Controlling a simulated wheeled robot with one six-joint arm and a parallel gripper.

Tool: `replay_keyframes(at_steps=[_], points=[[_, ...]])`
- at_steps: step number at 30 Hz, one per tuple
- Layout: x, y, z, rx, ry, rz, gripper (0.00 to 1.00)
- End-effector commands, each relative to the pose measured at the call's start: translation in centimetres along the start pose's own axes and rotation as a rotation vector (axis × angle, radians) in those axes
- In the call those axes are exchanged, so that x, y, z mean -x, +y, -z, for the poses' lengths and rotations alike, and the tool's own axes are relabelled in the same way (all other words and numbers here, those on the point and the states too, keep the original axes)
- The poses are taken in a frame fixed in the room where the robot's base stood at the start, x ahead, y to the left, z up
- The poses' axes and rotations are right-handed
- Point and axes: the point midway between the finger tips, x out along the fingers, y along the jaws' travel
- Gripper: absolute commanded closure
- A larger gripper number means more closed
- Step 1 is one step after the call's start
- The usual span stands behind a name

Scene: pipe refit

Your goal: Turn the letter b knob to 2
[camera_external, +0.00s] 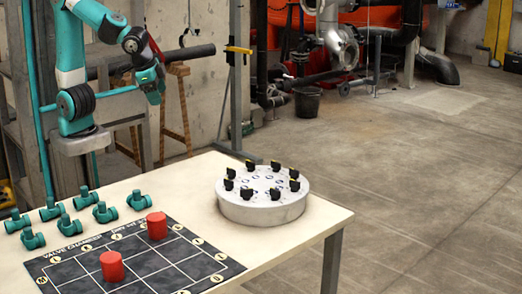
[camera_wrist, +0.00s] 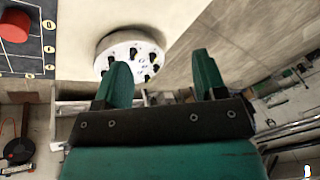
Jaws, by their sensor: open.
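A round white knob panel (camera_external: 262,208) stands on the right part of the table, with several black knobs (camera_external: 249,165) in a ring on its top. Blue markings lie inside the ring, too small to read, so I cannot tell which knob is letter b or where it points. The panel also shows in the wrist view (camera_wrist: 108,43), beyond my gripper and partly hidden by the left finger. My gripper (camera_wrist: 160,80) is open and empty, its two green fingers wide apart. In the external view my gripper (camera_external: 152,88) hangs behind the table, above and left of the panel, clear of it.
A black valve chamber board (camera_external: 180,250) with two red cylinders (camera_external: 157,226) (camera_external: 112,266) lies at the table's front left. Several teal pipe fittings (camera_external: 105,212) lie behind it. The tabletop (camera_external: 175,190) between fittings and panel is bare.

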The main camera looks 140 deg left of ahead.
Motion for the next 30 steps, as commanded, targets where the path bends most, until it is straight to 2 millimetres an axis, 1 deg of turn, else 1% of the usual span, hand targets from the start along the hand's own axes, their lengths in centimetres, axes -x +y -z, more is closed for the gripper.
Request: replay_keyframes(at_steps=[1,2,3,4,5,6,8,9,12,13,15,19,22,26,30], points=[[-0.1,0.9,3.1,0.062,-0.002,0.004,0.35],[-0.3,1.5,5.0,0.106,-0.002,0.006,0.35],[-0.6,2.1,7.5,0.166,-0.002,0.008,0.35],[-0.9,2.6,9.3,0.211,-0.001,0.009,0.35],[-1.3,3.1,11.1,0.256,0.001,0.01,0.35],[-2.0,3.6,13.4,0.316,0.002,0.012,0.35],[-3.3,4.5,16.7,0.404,0.004,0.013,0.35],[-4.2,4.9,18.7,0.462,0.005,0.014,0.35],[-6.8,5.7,22.9,0.592,0.01,0.014,0.35],[-7.5,5.9,23.8,0.624,0.01,0.013,0.35],[-9.1,6.2,25.6,0.691,0.013,0.013,0.35],[-10.9,6.5,27.5,0.768,0.017,0.011,0.35],[-11.6,6.5,28.0,0.79,0.018,0.01,0.35],[-12.8,6.5,28.1,0.791,0.018,0.011,0.35],[-15.4,6.4,28.0,0.79,0.015,0.012,0.35]])
